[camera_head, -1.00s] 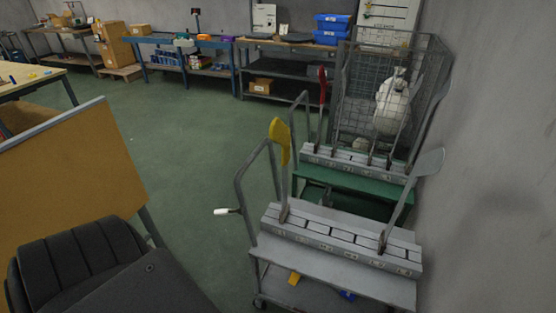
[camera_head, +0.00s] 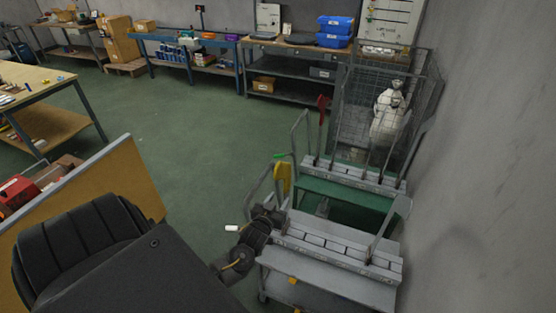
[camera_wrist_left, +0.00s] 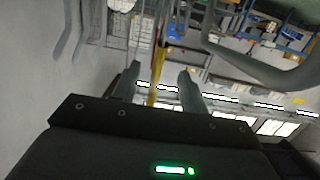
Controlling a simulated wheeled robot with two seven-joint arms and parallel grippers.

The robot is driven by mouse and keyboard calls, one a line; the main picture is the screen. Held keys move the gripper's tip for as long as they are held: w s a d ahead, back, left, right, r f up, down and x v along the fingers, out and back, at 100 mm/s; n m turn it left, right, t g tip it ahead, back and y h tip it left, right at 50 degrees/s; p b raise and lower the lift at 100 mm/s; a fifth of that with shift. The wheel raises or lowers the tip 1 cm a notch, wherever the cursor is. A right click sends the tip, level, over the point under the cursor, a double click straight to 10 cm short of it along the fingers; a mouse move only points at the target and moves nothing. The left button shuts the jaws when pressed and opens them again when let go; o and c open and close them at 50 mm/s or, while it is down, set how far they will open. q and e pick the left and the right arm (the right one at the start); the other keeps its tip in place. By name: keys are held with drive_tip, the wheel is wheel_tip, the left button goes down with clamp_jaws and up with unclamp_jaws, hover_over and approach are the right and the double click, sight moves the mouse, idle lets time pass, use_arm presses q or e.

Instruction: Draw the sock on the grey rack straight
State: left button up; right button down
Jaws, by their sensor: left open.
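The yellow sock (camera_head: 283,178) sits on an upright board at the left end of the grey rack (camera_head: 335,243). Its lower part is partly hidden by my arm. My left gripper (camera_head: 280,208) is dark and close by the sock, beside the rack's left end. In the left wrist view the fingers (camera_wrist_left: 158,68) are apart, with the yellow sock (camera_wrist_left: 157,75) showing as a narrow strip between them. I cannot tell whether they touch it. My right gripper is in neither view.
A bare grey paddle-shaped board (camera_head: 397,211) rises at the grey rack's right end. The green rack (camera_head: 345,192) with a red sock (camera_head: 322,102) stands behind, before a wire cage (camera_head: 425,90). A wall (camera_head: 480,200) closes the right. Open green floor (camera_head: 190,130) lies left.

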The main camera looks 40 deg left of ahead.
sight(284, 187)
use_arm(q)
drive_tip(key=shift+w+a+r, duration=0.1)
drive_tip(key=shift+w+r, duration=0.1)
drive_tip(key=shift+r, duration=0.55)
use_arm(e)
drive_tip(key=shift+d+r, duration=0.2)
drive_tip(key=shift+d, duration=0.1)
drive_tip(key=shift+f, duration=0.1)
use_arm(q)
drive_tip(key=shift+w+a+f+b, duration=0.15)
drive_tip(key=shift+w+a+b, duration=0.05)
drive_tip(key=shift+w+b, duration=0.35)
drive_tip(key=b+x, duration=0.3)
drive_tip(key=x, duration=0.2)
drive_tip(key=shift+w+a+f, duration=0.1)
drive_tip(key=shift+w, duration=0.05)
drive_tip(key=shift+b+x, duration=0.65)
drive_tip(key=shift+x, duration=0.25)
drive_tip(key=shift+w, duration=0.3)
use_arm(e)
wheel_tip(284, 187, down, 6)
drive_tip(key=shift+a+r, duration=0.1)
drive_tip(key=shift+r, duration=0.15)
